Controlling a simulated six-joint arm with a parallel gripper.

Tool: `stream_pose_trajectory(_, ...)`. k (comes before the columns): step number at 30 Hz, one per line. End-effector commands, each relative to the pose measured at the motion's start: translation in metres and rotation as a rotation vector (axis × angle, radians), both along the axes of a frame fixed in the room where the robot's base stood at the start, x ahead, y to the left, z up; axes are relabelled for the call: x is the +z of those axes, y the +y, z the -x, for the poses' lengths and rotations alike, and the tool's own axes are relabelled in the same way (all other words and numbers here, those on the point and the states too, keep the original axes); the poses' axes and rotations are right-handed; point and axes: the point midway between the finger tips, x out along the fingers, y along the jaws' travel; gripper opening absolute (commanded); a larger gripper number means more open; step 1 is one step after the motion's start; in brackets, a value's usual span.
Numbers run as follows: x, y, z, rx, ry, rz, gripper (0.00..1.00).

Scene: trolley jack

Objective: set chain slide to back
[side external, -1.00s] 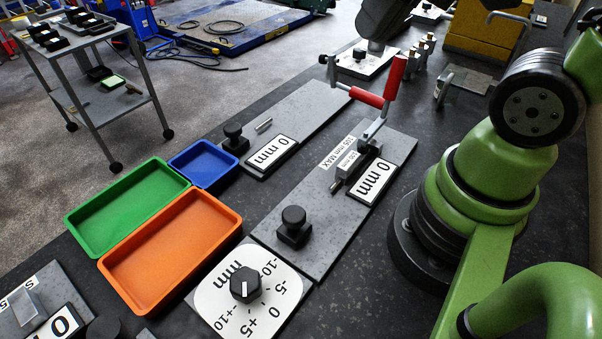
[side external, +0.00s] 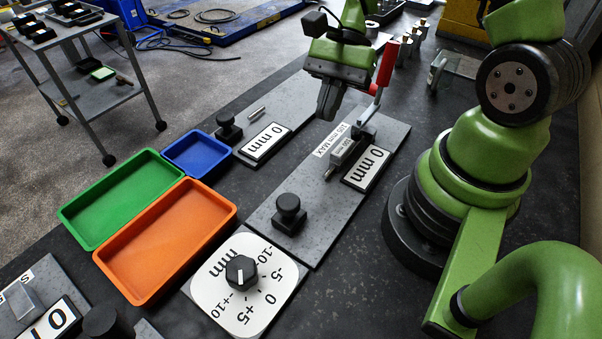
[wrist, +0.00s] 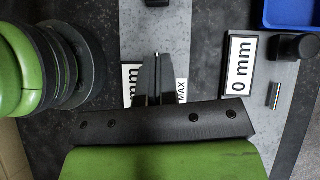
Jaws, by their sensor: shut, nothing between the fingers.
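My gripper (side external: 326,116) hangs, fingers shut, above the plates near the red-handled lever clamp (side external: 385,68). In the wrist view the closed fingers (wrist: 157,62) point towards the top of the picture and partly cover a 0 mm label and a MAX label. No part is marked as the chain slide, so I cannot tell which it is. One grey plate (side external: 262,213) carries a black knob block (side external: 289,211) at its near end and a metal block (side external: 344,151) by the clamp. The neighbouring plate carries a second black knob block (side external: 228,126) and a small pin (side external: 257,112).
An orange tray (side external: 228,207), a green tray (side external: 68,213) and a blue tray (side external: 230,150) stand left of the plates. A dial plate (side external: 205,292) lies in front. Metal fittings (side external: 405,50) stand behind the clamp.

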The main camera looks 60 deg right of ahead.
Motion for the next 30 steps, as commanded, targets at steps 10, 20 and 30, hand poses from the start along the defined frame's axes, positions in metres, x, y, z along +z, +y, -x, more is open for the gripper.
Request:
stream_pose_trajectory(10,-0.050,0.044,0.009,0.008,0.009,0.000,0.00)
stream_pose_trajectory(20,-0.067,0.083,0.014,0.008,0.003,0.003,0.00)
stream_pose_trajectory(30,-0.068,0.093,0.015,0.003,0.000,0.003,0.00)
